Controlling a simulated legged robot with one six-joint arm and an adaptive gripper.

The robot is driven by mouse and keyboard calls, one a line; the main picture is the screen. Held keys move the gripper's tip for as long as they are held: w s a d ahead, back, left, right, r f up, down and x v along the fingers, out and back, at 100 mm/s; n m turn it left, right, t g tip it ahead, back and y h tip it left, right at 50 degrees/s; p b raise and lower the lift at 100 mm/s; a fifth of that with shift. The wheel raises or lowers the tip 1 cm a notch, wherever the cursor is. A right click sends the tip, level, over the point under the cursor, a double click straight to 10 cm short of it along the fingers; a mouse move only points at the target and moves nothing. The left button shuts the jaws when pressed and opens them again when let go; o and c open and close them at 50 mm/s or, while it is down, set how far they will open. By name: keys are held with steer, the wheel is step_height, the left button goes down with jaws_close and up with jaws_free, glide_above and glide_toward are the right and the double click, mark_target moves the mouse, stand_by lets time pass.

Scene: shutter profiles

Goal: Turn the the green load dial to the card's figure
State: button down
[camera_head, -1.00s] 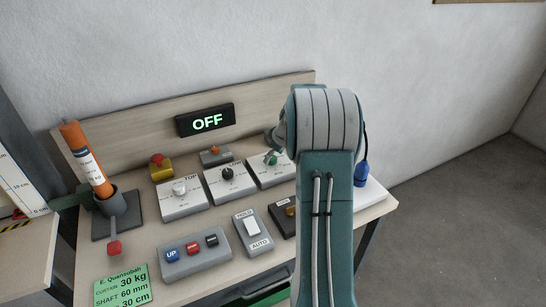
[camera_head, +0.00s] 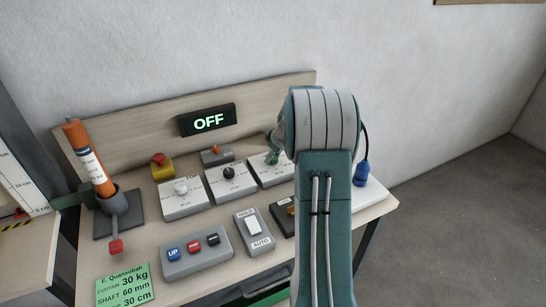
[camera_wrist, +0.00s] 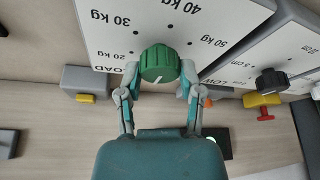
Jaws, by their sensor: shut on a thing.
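The green load dial (camera_wrist: 159,64) sits on a white plate marked LOAD, 20 kg, 30 kg, 40 kg and 50 kg, seen upside down in the wrist view. My gripper (camera_wrist: 160,77) is shut on the dial, with one finger on each side. A short white line shows on the dial's side facing the camera; which figure the dial points to I cannot tell. The green card (camera_head: 124,286) reads curtain 30 kg, shaft 60 mm and 30 cm.
Left of the load box stand boxes with a black dial (camera_head: 228,172) and a white dial (camera_head: 181,187). A red emergency button (camera_head: 158,159), an OFF display (camera_head: 207,120), a button box (camera_head: 195,251) and a HOLD/AUTO switch (camera_head: 253,227) are nearby.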

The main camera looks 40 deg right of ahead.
steer(key=m+h, duration=0.1)
steer(key=m, duration=0.2)
steer(key=m+h, duration=0.1)
steer(key=m, duration=0.1)
steer(key=shift+a+f+m+g, duration=0.15)
steer(key=shift+m+g, duration=0.15)
steer(key=shift+m, duration=0.1)
steer(key=m+h, duration=0.1)
steer(key=m, duration=0.1)
steer(key=m+g+h, duration=0.1)
steer(key=m, duration=0.2)
steer(key=shift+f, duration=0.1)
steer(key=shift+m, duration=0.4)
steer(key=shift+c, duration=1.3)
jaws_free()
steer(key=shift+r, duration=0.2)
steer(key=shift+r, duration=0.2)
steer(key=v, duration=1.1)
steer(key=shift+a, duration=0.2)
